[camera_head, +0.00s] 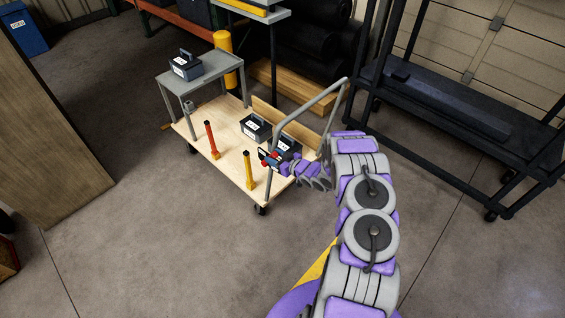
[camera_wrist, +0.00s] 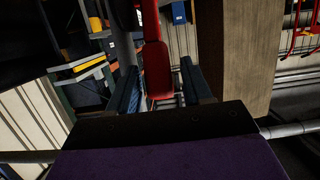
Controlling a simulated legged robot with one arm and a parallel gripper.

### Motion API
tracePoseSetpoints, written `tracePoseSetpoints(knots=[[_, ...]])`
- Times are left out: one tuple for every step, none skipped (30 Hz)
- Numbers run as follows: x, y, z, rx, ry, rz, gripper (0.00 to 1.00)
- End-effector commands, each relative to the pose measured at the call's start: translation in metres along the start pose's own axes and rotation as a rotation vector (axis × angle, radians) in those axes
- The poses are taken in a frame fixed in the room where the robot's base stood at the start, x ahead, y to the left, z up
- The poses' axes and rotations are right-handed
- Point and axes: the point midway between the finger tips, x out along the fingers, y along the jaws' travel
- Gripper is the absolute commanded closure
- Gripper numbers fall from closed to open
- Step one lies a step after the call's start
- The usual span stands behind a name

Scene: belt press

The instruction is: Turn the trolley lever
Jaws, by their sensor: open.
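The trolley (camera_head: 231,168) has a pale wooden deck and a grey tubular push handle (camera_head: 312,104) at its right end. A red lever (camera_wrist: 157,70) shows large in the wrist view, between the two dark fingers of my gripper (camera_wrist: 160,80). In the head view, small red parts show at my gripper (camera_head: 268,158), beside the lower part of the push handle. The fingers are apart on both sides of the red lever. I cannot tell whether either touches it. My gripper hides part of the lever in the head view.
A red post (camera_head: 211,138) and a yellow post (camera_head: 249,170) stand on the deck, with dark labelled boxes (camera_head: 255,127) behind. A grey shelf (camera_head: 207,66) carries another box (camera_head: 186,65). A black rack (camera_head: 455,105) stands right. The floor in front is clear.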

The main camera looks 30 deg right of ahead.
Motion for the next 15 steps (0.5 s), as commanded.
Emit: tracePoseSetpoints(knots=[[-0.002, 0.003, 0.002, 0.002, 0.010, 0.006, 0.45], [-0.002, 0.003, 0.003, 0.002, 0.019, 0.006, 0.45], [-0.003, 0.003, 0.005, 0.002, 0.035, 0.006, 0.45], [-0.004, 0.003, 0.007, 0.003, 0.049, 0.005, 0.45], [-0.005, 0.003, 0.009, 0.004, 0.063, 0.005, 0.45], [-0.007, 0.003, 0.013, 0.004, 0.086, 0.005, 0.45], [-0.008, 0.002, 0.016, 0.005, 0.107, 0.005, 0.45], [-0.010, 0.002, 0.018, 0.007, 0.129, 0.004, 0.45], [-0.011, 0.001, 0.021, 0.006, 0.154, 0.004, 0.45], [-0.012, 0.001, 0.023, 0.005, 0.173, 0.004, 0.45], [-0.014, 0.002, 0.025, 0.005, 0.195, 0.004, 0.45], [-0.015, 0.001, 0.026, 0.005, 0.222, 0.004, 0.45], [-0.016, 0.001, 0.029, 0.005, 0.239, 0.004, 0.45], [-0.017, 0.001, 0.031, 0.004, 0.257, 0.006, 0.45], [-0.020, 0.001, 0.032, 0.003, 0.278, 0.007, 0.45]])
